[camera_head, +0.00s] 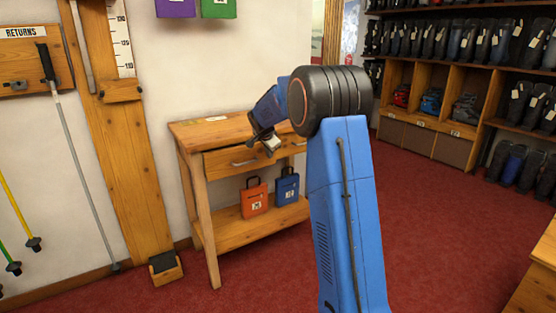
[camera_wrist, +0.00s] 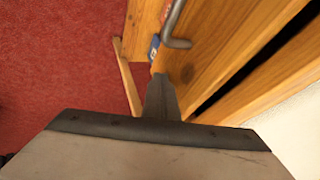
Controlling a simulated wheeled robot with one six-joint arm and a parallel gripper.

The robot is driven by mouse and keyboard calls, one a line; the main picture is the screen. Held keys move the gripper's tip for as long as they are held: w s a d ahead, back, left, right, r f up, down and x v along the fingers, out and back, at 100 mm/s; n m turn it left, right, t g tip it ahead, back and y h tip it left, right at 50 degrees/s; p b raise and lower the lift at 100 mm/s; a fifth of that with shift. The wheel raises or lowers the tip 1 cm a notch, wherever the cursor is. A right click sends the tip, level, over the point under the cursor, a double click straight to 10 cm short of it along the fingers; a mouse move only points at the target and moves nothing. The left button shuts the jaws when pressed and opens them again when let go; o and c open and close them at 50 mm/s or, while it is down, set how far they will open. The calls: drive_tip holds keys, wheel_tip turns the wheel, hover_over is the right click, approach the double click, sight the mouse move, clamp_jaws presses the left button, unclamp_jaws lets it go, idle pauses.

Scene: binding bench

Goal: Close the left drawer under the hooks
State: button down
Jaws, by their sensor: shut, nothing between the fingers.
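The wooden bench (camera_head: 218,134) stands against the wall with a drawer front (camera_head: 222,162) under its top. The drawer has a grey bar handle (camera_head: 245,162), which also shows in the wrist view (camera_wrist: 177,42). In the wrist view a long dark gap (camera_wrist: 255,72) runs between two wooden parts, so the drawer appears partly out. My gripper (camera_head: 270,143) is shut and empty, in front of the drawer's right part, which it partly hides. In the wrist view its fingers (camera_wrist: 161,98) overlap the wood near the handle; contact cannot be told. The hooks themselves are not clearly visible.
Purple (camera_head: 175,6) and green (camera_head: 218,7) bags hang above the bench. Orange (camera_head: 254,198) and blue (camera_head: 287,187) bags stand on its lower shelf (camera_head: 235,230). Poles (camera_head: 72,165) hang at left. Boot shelves (camera_head: 440,85) stand at right. Red carpet (camera_head: 430,230) is clear between.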

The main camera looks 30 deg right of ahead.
drive_tip(key=w, duration=0.5)
drive_tip(key=shift+a, duration=0.1)
drive_tip(key=shift+w+r, duration=0.15)
drive_tip(key=shift+w, duration=0.15)
drive_tip(key=shift+r, duration=0.1)
